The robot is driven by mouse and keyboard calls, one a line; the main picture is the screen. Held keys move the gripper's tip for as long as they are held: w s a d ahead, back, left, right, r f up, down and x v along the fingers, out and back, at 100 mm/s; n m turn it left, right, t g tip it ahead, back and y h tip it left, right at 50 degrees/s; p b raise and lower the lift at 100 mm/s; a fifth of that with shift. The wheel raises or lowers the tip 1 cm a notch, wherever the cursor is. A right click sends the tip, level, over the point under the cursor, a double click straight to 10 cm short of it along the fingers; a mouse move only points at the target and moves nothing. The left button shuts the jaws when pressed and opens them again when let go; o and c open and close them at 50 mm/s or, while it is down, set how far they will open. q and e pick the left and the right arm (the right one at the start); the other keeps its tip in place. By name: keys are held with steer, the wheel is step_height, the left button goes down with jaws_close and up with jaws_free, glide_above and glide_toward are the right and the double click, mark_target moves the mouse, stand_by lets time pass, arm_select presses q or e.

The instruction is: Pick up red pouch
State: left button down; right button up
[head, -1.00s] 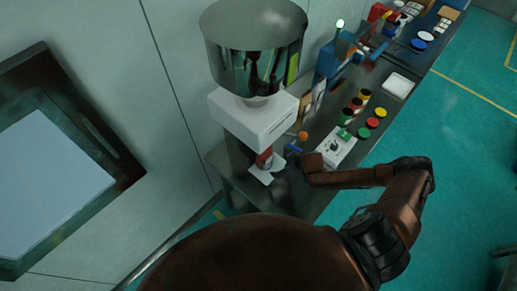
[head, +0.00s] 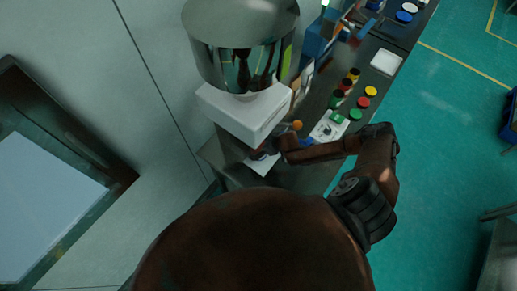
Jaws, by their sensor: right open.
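My right arm comes in from the right, and its gripper (head: 272,146) is open at the front of the machine, just below the white housing (head: 245,112). A small dark red patch, probably the red pouch (head: 262,144), shows under the housing beside the gripper. The gripper hides most of it, and I cannot tell whether they touch. A white piece (head: 262,163) lies below on the dark bench. My left gripper is not in view.
A shiny metal bowl (head: 240,50) sits above the housing. A white control box (head: 328,128), several coloured jars (head: 363,102) and a white tray (head: 385,62) stand along the bench. A small orange ball (head: 297,125) is near the arm. Open green floor lies right.

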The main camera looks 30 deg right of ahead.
steer(key=shift+x, duration=1.25)
steer(key=c, duration=1.4)
steer(key=shift+r+p, duration=0.2)
steer(key=shift+p, duration=0.1)
